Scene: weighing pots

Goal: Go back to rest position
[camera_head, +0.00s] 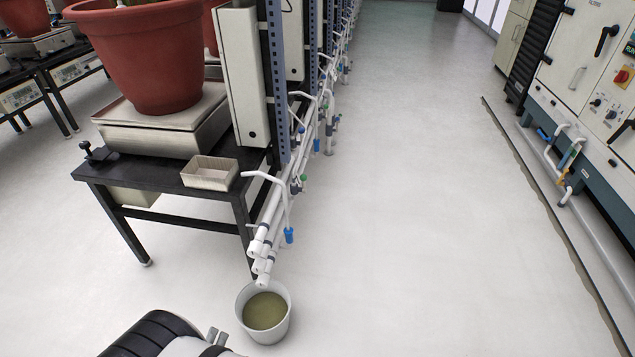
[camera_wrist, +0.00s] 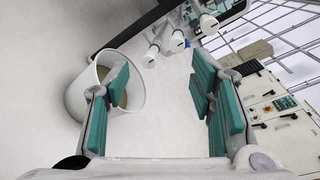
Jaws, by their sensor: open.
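My gripper (camera_wrist: 160,105) shows in the wrist view with its two teal-padded fingers spread wide and nothing between them. In the head view only part of my arm shows at the bottom left, and the fingertips cannot be made out there. A white bucket (camera_head: 243,325) with greenish-brown liquid stands on the floor below the ends of the white pipes. The bucket also shows in the wrist view (camera_wrist: 77,100), partly behind the left finger. I cannot tell whether the finger touches it.
A black table (camera_head: 150,180) holds a scale (camera_head: 160,135) with a red pot (camera_head: 155,60) and a small beige tray (camera_head: 210,173). White pipes (camera_head: 275,222) run along its right side. Control cabinets (camera_head: 590,80) stand at the right. The aisle floor (camera_head: 420,200) between is clear.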

